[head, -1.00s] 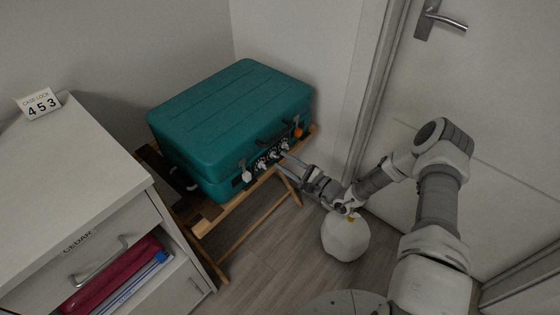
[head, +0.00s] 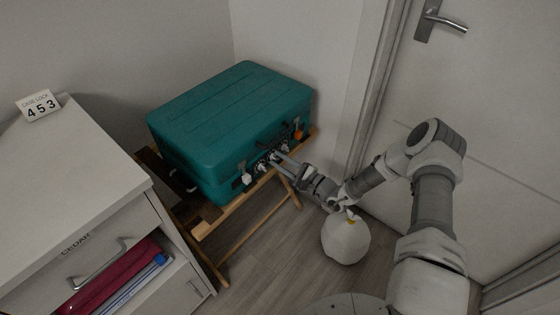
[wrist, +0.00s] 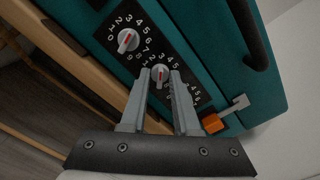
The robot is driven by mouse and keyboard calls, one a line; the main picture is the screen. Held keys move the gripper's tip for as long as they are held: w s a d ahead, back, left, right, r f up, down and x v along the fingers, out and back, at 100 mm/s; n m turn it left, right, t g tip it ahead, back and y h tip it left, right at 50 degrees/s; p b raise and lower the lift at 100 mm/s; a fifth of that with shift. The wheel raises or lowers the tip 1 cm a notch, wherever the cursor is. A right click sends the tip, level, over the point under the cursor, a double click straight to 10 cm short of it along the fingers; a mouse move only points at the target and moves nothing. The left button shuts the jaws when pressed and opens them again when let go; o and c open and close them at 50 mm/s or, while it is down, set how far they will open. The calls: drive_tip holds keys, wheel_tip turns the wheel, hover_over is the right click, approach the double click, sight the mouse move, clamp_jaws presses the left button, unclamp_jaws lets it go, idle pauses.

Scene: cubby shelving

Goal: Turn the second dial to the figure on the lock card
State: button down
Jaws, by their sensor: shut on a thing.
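The lock card (head: 39,105) stands on the cabinet at the left and reads 453. The teal case (head: 232,125) has a black dial panel on its front. In the wrist view the first dial (wrist: 127,40) is clear, white with a red mark. The second dial (wrist: 160,73), the middle one, sits between my fingertips. My gripper (wrist: 160,76) is shut on it; it also shows at the case front in the head view (head: 277,159). The third dial is hidden behind the right finger, with some of its figures showing. I cannot tell which figure the second dial's mark meets.
An orange latch (wrist: 212,122) is close to the right finger. The case rests on a wooden stand (head: 225,211). A pale rounded object (head: 345,239) is below my arm.

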drive_tip(key=m+p, duration=0.1)
drive_tip(key=m, duration=0.4)
drive_tip(key=shift+m, duration=0.3)
drive_tip(key=m, duration=0.6)
idle(0.5)
drive_tip(key=c, duration=1)
unclamp_jaws()
drive_tip(key=shift+d+p, duration=0.15)
drive_tip(key=shift+p, duration=0.15)
drive_tip(key=p+v, duration=0.2)
drive_tip(key=v, duration=1.5)
drive_tip(key=shift+s+f+p, duration=0.1)
drive_tip(key=shift+s+p, duration=0.1)
drive_tip(key=shift+p, duration=0.15)
